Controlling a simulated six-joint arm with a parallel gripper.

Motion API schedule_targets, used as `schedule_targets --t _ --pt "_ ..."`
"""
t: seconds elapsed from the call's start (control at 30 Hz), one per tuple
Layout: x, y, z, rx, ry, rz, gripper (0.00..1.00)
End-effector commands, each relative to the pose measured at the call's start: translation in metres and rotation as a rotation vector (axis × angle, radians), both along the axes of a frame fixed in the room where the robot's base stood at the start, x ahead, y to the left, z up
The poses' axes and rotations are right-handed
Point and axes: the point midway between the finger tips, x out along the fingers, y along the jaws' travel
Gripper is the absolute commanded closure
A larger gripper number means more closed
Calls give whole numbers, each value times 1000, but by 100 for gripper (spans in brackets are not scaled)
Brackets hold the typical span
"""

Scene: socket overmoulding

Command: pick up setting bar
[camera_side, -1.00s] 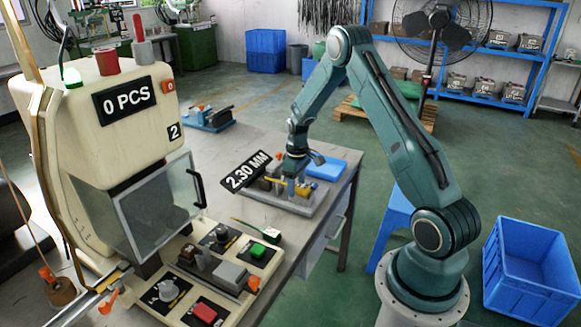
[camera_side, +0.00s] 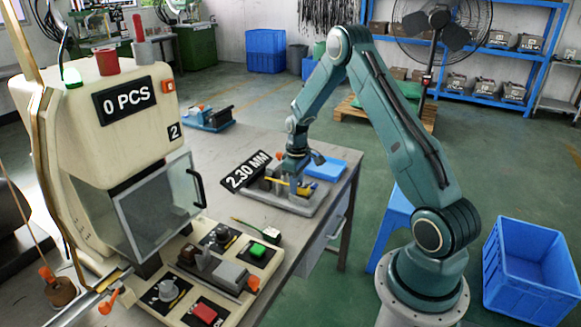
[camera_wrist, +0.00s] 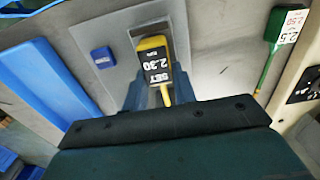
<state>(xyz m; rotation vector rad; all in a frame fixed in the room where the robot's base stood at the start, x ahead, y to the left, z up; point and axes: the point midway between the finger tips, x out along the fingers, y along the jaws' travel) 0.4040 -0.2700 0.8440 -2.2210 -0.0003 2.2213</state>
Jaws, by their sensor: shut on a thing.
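The setting bar (camera_wrist: 155,62) is yellow with a black label reading "SET 2.30". It lies between the fingers of my gripper (camera_wrist: 160,95) in the wrist view, its thin end pointing toward the palm. In the side view the yellow bar (camera_side: 274,182) shows low at the grey gauge tray (camera_side: 285,202), under the "2.30 MM" sign. My gripper (camera_side: 297,186) points down there, shut on the bar. The fingers partly hide it, and I cannot tell whether it touches the tray.
The table (camera_side: 240,150) behind the tray is mostly clear.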

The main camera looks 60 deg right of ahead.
Motion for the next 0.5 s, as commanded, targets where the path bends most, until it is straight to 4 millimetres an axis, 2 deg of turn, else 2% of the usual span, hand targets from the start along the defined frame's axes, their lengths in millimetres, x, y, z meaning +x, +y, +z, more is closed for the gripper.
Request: schedule_targets --t 0.27,0.5 --pt "1 -1 18 -2 -3 0 100" --pt "1 -1 57 -3 -5 0 100"
